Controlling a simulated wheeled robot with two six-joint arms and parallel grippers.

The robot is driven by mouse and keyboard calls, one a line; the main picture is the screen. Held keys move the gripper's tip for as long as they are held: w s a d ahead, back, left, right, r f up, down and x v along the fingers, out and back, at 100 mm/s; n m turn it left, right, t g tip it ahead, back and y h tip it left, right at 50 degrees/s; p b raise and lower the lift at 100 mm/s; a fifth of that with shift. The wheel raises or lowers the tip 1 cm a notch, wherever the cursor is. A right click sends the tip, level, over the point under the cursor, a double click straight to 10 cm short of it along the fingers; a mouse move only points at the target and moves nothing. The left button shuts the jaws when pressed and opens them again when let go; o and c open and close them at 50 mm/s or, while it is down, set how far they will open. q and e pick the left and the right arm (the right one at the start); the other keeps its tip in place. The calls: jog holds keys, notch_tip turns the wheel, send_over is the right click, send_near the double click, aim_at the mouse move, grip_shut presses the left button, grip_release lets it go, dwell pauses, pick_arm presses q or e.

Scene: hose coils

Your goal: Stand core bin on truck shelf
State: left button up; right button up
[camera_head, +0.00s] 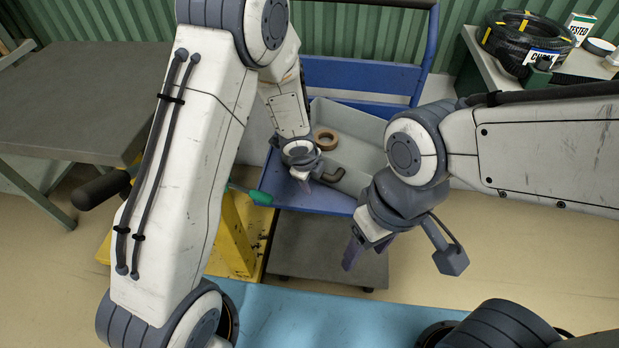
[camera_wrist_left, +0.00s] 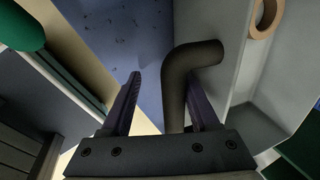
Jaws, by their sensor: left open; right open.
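The grey core bin (camera_head: 352,122) sits on the blue truck shelf (camera_head: 327,199), with a brown ring (camera_head: 326,139) in it. The bin also shows at the right of the left wrist view (camera_wrist_left: 222,25). A dark bent handle (camera_wrist_left: 184,72) sticks out from the bin's near side. My left gripper (camera_head: 309,183) is open beside the bin over the shelf. In the left wrist view the handle lies between its fingers (camera_wrist_left: 163,98), close to the right finger; I cannot tell whether they touch. My right gripper (camera_head: 366,256) is open and empty, lower and to the right, in front of the truck.
A grey table (camera_head: 75,95) stands at the left. A yellow object (camera_head: 235,240) stands left of the truck, partly behind my left arm. A bench at the upper right holds a black hose coil (camera_head: 525,40). A light blue surface (camera_head: 300,320) lies nearest me. Floor is clear at the right.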

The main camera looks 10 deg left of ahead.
pick_arm(q)
jog(key=shift+s+d, duration=0.15)
jog(key=shift+d, duration=0.25)
jog(key=shift+d, duration=0.1)
jog(key=shift+s+d, duration=0.15)
jog(key=shift+d, duration=0.1)
jog(key=shift+d+b, duration=0.15)
jog(key=shift+b, duration=0.15)
jog(key=shift+s+d+b, duration=0.2)
jog(key=shift+s+d, duration=0.1)
jog(key=shift+d, duration=0.4)
jog(key=shift+s+d+b, duration=0.2)
jog(key=shift+s+d, duration=0.1)
jog(key=shift+d, duration=0.4)
jog(key=shift+a, duration=0.1)
jog(key=shift+w+a+p, duration=0.25)
jog(key=shift+w+a, duration=0.05)
jog(key=shift+a, duration=0.45)
jog(key=shift+w+a+p, duration=0.25)
jog(key=shift+w+a, duration=0.05)
jog(key=shift+a, duration=0.4)
